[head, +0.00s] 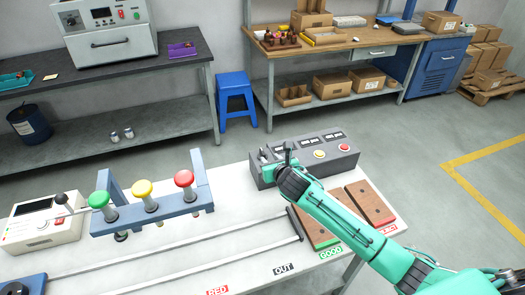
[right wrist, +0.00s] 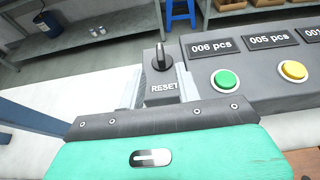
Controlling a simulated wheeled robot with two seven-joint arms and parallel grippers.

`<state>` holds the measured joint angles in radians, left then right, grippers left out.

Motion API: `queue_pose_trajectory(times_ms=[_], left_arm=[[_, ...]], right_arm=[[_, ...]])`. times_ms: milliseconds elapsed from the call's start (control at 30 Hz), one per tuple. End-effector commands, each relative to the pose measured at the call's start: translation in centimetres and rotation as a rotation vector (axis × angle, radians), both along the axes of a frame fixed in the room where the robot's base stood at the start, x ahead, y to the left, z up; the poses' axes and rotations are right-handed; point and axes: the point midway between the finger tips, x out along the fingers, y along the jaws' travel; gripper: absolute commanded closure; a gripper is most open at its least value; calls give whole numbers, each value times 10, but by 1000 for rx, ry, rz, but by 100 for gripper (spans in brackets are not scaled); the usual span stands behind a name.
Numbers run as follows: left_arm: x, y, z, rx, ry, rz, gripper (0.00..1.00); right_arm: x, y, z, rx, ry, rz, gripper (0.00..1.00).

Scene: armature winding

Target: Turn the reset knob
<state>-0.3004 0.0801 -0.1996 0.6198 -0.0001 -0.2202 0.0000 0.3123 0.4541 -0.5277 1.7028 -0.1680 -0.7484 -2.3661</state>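The reset knob (right wrist: 161,55) is a black knob on the grey control box (head: 305,158), with its pointer upright in the right wrist view. The RESET label (right wrist: 162,88) is just in front of it. My right gripper (right wrist: 161,86) is open, its two pale fingers apart on either side of the label. The knob shows between and just beyond the fingertips; I cannot tell whether they touch it. In the head view my right gripper (head: 274,162) is at the left end of the box and partly hides it. My left gripper is not in view.
A green button (right wrist: 225,80) and a yellow button (right wrist: 293,71) sit right of the knob, below counter displays. A red button (head: 343,147) is farther along. A blue rack (head: 150,212) with coloured-knob handles stands left.

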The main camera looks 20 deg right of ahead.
Motion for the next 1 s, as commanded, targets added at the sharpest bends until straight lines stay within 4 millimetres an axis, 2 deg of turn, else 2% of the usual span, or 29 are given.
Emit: queue_pose_trajectory(times_ms=[200,500,733,1000], left_arm=[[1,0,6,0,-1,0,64],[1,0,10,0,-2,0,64],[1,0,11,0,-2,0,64],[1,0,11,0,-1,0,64]], right_arm=[[32,2,-11,5,0,-2,66],[69,3,-27,4,0,-2,66],[84,3,-34,3,1,-1,66],[87,3,-36,3,-1,0,66]])
